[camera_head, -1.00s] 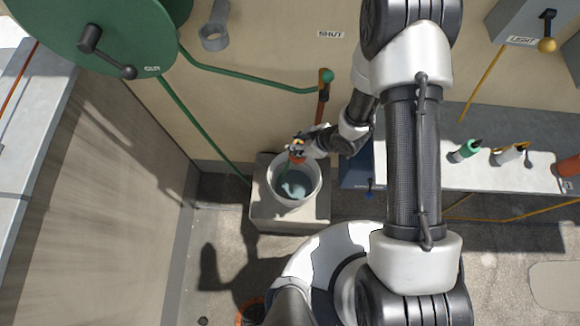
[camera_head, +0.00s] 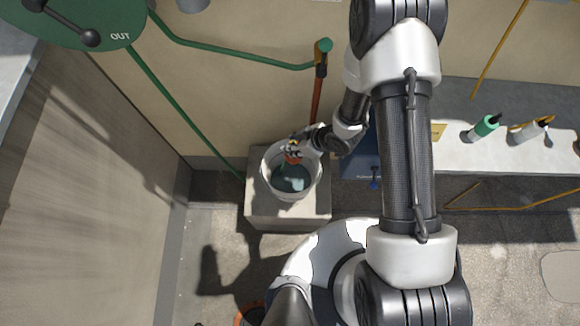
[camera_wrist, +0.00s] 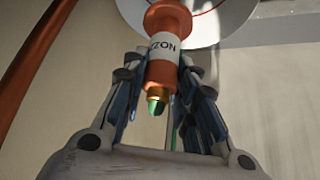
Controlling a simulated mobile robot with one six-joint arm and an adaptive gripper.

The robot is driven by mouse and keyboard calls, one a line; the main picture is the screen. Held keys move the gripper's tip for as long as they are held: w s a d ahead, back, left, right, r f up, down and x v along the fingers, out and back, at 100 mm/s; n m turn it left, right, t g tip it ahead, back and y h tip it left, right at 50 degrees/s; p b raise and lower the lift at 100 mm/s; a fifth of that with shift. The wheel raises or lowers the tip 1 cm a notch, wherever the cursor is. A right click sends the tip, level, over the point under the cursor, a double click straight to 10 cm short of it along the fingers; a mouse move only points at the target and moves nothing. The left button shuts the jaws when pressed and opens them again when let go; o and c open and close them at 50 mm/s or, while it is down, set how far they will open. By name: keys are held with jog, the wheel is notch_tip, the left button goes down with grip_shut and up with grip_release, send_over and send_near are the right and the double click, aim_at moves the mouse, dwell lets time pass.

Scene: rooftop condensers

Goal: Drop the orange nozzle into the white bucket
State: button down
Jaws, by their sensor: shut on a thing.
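The orange nozzle (camera_wrist: 168,22) has a white label band and a brass and green end; it sits between both fingers of my gripper (camera_wrist: 160,88) in the wrist view. In the head view my gripper (camera_head: 293,147) is shut on the small orange nozzle (camera_head: 292,156), over the far part of the white bucket's opening. The white bucket (camera_head: 291,198) stands upright, with something bluish inside. Its pale round shape (camera_wrist: 225,20) shows behind the nozzle in the wrist view. How high the nozzle is above the rim is hard to tell.
The bucket stands on a grey block (camera_head: 290,216) against the beige wall. A green pipe (camera_head: 185,110) and an orange-brown pipe (camera_head: 317,98) run close by. At right, a grey bench (camera_head: 475,160) holds a green-capped bottle (camera_head: 484,127) and a white one (camera_head: 528,132).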

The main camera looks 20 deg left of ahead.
jog(key=shift+f+b, duration=0.4)
jog(key=shift+f, duration=0.45)
jog(key=shift+r, duration=0.1)
jog(key=c, duration=1.2)
grip_release()
jog(key=v, duration=1.2)
jog(key=shift+w, duration=0.1)
